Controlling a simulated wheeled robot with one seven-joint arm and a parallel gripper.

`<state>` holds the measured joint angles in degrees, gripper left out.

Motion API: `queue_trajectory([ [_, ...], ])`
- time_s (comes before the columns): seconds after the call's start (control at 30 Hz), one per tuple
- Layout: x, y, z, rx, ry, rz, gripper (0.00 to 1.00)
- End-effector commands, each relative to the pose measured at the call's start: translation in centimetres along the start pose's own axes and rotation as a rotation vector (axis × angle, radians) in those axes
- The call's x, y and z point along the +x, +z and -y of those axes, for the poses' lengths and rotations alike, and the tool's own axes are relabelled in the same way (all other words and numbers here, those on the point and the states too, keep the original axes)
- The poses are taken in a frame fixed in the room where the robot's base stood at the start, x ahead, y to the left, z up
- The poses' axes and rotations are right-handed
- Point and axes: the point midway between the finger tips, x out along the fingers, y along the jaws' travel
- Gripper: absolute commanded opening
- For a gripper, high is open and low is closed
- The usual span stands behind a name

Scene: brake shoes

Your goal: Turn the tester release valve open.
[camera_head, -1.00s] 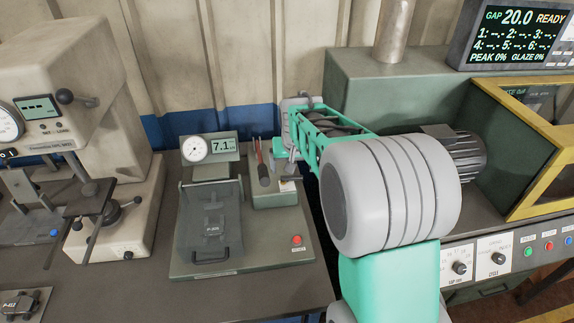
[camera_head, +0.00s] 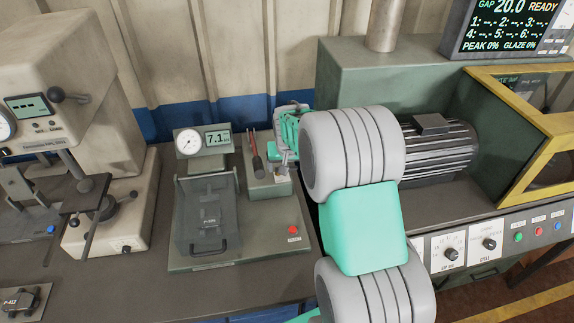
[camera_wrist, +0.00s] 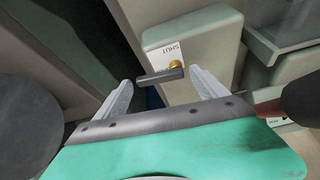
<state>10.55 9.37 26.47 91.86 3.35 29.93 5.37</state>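The release valve is a small dark grey lever (camera_wrist: 161,75) on a brass-coloured stud (camera_wrist: 176,65), set on the side of a grey-green block (camera_wrist: 200,50). A white label (camera_wrist: 165,52) beside the stud shows upside down and seems to read SHUT. My gripper (camera_wrist: 161,78) is open, its pale fingers on either side of the lever with gaps. In the head view my gripper (camera_head: 284,160) is at the right side of the tester's block (camera_head: 262,184), partly hidden by my arm. The tester (camera_head: 207,206) has a dial gauge (camera_head: 188,143) and a display reading 7.1.
A dark handle with a red part (camera_head: 256,156) stands on the block, close to my gripper. A red button (camera_head: 293,230) is on the tester's front right. A green machine with a motor (camera_head: 440,150) stands right of my arm; a beige press (camera_head: 60,120) stands left.

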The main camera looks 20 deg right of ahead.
Motion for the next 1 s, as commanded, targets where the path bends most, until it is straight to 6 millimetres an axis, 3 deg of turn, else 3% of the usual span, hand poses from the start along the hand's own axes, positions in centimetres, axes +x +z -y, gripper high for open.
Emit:
queue_trajectory([
  [0.63,-0.05,0.0,0.03,-0.001,0.0,0.0,0.28],
  [1.0,0.1,-0.34,-0.12,-0.124,-0.051,0.001,0.27],
])
